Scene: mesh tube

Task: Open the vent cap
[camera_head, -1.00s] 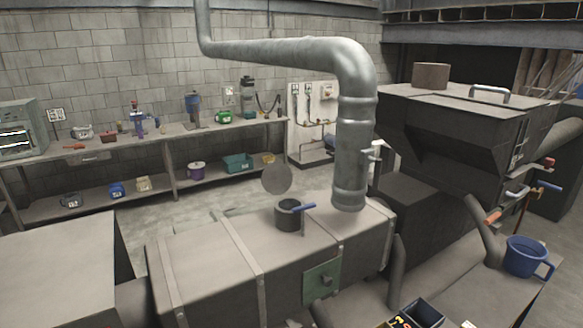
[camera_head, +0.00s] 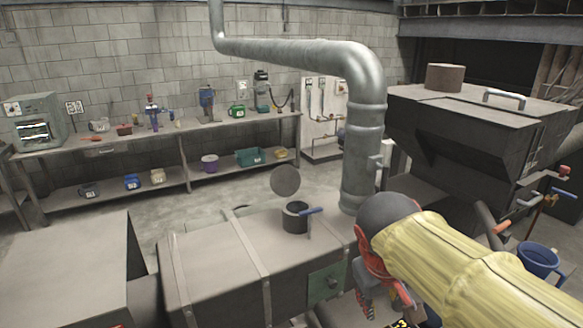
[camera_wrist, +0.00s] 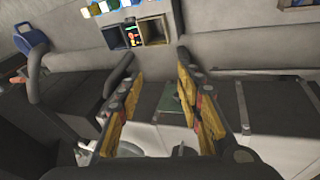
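A round grey disc (camera_head: 285,180), likely the vent cap, stands upright behind and above the stub's mouth, so the mouth looks uncovered. I cannot tell how the disc is joined to it. My gripper (camera_head: 385,300) is at the box's front right, below and right of the stub, apart from it. In the wrist view my gripper (camera_wrist: 157,75) is open, with nothing between its yellow-padded fingers. The stub cannot be made out there.
A thick metal duct (camera_head: 366,150) rises just right of the stub. A green plate (camera_head: 327,283) is on the box's front and shows in the wrist view (camera_wrist: 172,100). A blue mug (camera_head: 540,258) and a dark hopper (camera_head: 470,130) are at the right. A workbench (camera_head: 170,135) stands behind.

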